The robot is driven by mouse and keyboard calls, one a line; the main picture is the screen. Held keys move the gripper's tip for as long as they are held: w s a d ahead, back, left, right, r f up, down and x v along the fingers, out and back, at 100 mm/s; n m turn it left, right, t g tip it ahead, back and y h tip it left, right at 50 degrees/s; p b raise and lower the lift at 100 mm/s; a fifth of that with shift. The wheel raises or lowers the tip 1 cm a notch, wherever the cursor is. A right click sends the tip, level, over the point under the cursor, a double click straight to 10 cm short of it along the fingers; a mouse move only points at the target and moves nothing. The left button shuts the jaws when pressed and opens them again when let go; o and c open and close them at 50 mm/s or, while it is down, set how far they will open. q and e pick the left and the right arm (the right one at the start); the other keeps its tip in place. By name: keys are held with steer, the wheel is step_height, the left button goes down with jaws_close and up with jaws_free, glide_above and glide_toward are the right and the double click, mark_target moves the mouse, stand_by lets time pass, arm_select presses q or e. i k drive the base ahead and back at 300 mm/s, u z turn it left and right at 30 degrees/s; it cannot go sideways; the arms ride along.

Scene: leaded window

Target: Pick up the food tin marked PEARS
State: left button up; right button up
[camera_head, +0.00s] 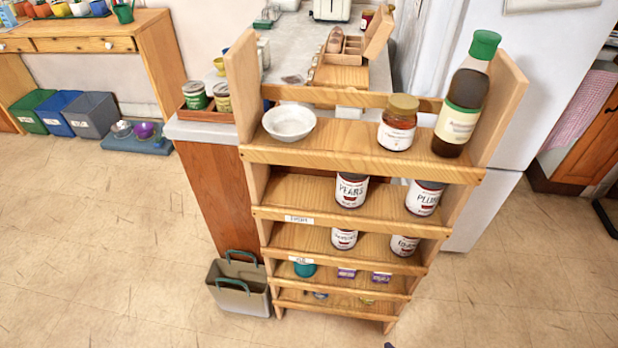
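The food tin marked PEARS (351,191) stands upright on the second shelf from the top of a wooden shelf unit (360,162). It has a white label with dark letters, and the top shelf board above hides its upper end. A similar tin marked PLUM (423,198), its last letters hard to read, stands to its right on the same shelf. Neither of my grippers shows in the head view.
The top shelf holds a white bowl (289,122), a jar (397,123) and a tall green-capped bottle (463,98). More tins (344,238) stand one shelf below the pears. A grey-beige bag or bin (240,285) sits on the floor at the unit's left. The floor in front is open.

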mark_target(350, 189)
steer(key=u, duration=1.7)
steer(key=i, duration=1.3)
steer(key=z, duration=2.8)
